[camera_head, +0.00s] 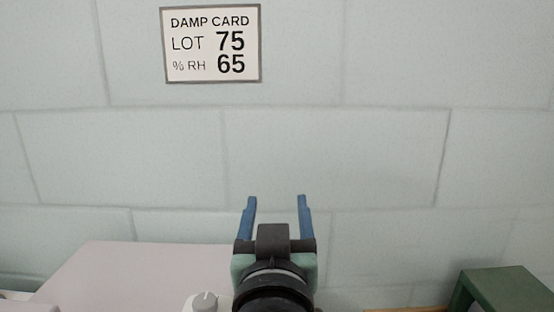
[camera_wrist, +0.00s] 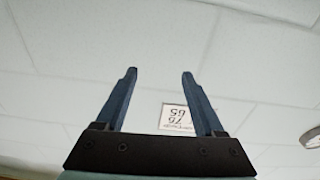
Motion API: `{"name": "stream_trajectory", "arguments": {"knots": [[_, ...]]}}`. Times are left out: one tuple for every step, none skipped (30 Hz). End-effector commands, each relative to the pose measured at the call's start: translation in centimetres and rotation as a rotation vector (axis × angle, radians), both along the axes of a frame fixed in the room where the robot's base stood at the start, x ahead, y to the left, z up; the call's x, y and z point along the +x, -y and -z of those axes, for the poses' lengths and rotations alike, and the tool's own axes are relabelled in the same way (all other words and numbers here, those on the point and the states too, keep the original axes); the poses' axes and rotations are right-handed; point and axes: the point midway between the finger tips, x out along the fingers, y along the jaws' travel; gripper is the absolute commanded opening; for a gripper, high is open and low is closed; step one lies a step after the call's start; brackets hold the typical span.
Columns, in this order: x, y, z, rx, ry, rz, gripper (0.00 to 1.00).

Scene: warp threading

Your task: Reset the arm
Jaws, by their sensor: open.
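My gripper (camera_head: 277,202) is raised in front of a pale block wall, at the bottom middle of the head view. Its two blue fingers point up and stand apart with nothing between them. In the wrist view my gripper (camera_wrist: 159,74) is also open and empty, with the wall behind it. The lower part of my arm is cut off by the bottom edge of the head view.
A damp card (camera_head: 212,44) on the wall reads LOT 75, % RH 65; it appears upside down in the wrist view (camera_wrist: 177,117). A pale surface (camera_head: 130,275) is at lower left, with a whitish knob (camera_head: 203,302) near it. A green object (camera_head: 508,290) is at lower right. A round object (camera_wrist: 311,137) is at the wrist view's right edge.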

Motion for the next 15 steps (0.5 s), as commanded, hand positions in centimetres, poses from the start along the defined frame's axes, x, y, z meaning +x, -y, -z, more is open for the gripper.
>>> {"name": "stream_trajectory", "arguments": {"knots": [[-0.5, 0.1, 2.3, 0.023, -0.069, -0.006, 0.70], [-0.7, 0.2, 3.5, 0.037, -0.108, -0.011, 0.70], [-1.2, 0.3, 5.1, 0.053, -0.159, -0.014, 0.70], [-1.3, 0.2, 2.6, 0.050, -0.100, -0.016, 0.70], [-1.4, 0.2, 1.0, 0.049, -0.057, -0.017, 0.70], [-1.7, 0.3, -0.8, 0.047, -0.007, -0.017, 0.70], [-2.0, 0.3, -2.1, 0.047, 0.030, -0.017, 0.70], [-2.3, 0.3, -3.5, 0.046, 0.069, -0.018, 0.70], [-2.8, 0.3, -5.4, 0.045, 0.120, -0.019, 0.70], [-3.3, 0.3, -6.8, 0.045, 0.161, -0.020, 0.70], [-3.8, 0.3, -8.4, 0.044, 0.205, -0.021, 0.70], [-4.6, 0.3, -10.3, 0.043, 0.263, -0.023, 0.70], [-5.3, 0.3, -12.0, 0.043, 0.313, -0.023, 0.70], [-6.0, 0.2, -13.5, 0.042, 0.360, -0.024, 0.70], [-7.1, 0.2, -15.6, 0.041, 0.423, -0.026, 0.70]]}}
